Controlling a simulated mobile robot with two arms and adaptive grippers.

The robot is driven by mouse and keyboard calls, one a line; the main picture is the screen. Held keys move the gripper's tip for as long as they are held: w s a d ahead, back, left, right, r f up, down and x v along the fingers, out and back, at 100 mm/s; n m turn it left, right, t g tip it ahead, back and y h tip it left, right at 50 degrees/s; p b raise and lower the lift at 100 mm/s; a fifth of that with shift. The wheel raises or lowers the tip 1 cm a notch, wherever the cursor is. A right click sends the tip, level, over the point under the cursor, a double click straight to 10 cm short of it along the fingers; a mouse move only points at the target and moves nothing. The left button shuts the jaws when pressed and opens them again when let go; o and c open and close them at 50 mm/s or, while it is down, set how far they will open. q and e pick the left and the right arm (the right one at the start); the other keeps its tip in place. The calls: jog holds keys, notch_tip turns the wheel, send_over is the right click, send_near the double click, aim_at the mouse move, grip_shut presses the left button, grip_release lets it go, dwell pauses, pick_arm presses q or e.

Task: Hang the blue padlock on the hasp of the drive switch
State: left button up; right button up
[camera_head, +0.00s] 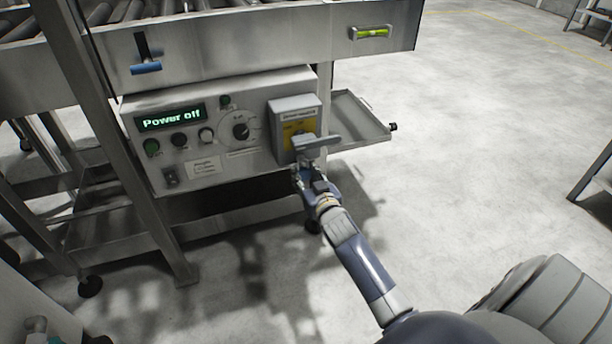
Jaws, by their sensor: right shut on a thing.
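The drive switch (296,112) is a grey box with a yellow plate at the right end of the control panel. A grey handle (320,144) sticks out in front of its yellow plate. My right gripper (306,168) is at the lower front of the switch, shut on what looks like this handle; its fingertips are small and partly hidden. I cannot make out the blue padlock or the hasp; the gripper and handle cover the lower part of the switch. My left gripper is not in view.
The control panel (222,158) has knobs, buttons and a green "Power off" display (170,117). An open metal tray (357,122) juts out right of the switch. A blue-handled lever (146,68) is above the panel.

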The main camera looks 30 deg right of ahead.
jog(key=o, duration=1.2)
jog(key=shift+s, duration=0.1)
